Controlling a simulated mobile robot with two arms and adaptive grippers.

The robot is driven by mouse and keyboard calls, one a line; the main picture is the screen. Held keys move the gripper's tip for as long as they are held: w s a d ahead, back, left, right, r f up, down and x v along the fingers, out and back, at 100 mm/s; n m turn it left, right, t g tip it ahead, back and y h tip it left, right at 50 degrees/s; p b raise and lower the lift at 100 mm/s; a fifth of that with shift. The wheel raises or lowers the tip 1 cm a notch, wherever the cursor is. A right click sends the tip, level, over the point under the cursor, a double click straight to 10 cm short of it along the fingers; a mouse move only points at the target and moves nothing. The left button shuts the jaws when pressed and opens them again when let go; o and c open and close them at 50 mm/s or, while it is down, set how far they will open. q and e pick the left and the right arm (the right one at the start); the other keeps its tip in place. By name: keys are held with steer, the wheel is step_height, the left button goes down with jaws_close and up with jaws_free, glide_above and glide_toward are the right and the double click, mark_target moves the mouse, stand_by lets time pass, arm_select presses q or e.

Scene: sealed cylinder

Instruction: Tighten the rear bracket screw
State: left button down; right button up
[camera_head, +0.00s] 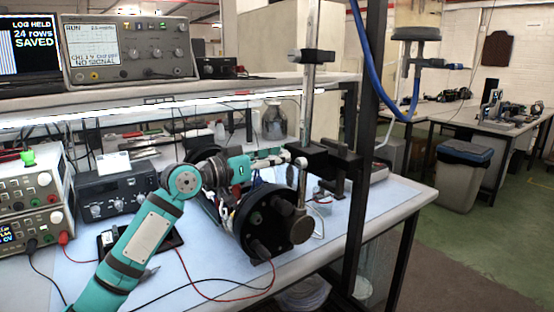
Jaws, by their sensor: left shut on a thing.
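My left gripper (284,158), at the end of the teal arm, reaches across from the left, with its fingers pointing right toward a black bracket (320,160) on an upright metal rod. The fingers are shut at the bracket's left side, on what looks like the bracket screw (299,162); the screw is small and mostly hidden by the fingers. A dark cylinder (255,222) with a round end plate lies on the bench just below the gripper and bracket. My right gripper is not in view.
The blue-topped bench (210,268) carries power supplies (30,205) at the left and red and black cables in front. A black post (366,130) stands right of the bracket. An oscilloscope (128,50) sits on the shelf. Open floor lies at the right.

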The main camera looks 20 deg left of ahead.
arm_select(q)
steer(key=shift+f, duration=0.4)
steer(key=c, duration=1.5)
jaws_free()
steer(key=shift+c, duration=0.2)
steer(key=o, duration=0.4)
steer(key=shift+s+a+r, duration=0.15)
steer(key=shift+a+r, duration=0.05)
steer(key=shift+o, duration=0.2)
steer(key=shift+d+r, duration=0.1)
steer(key=v, duration=1.2)
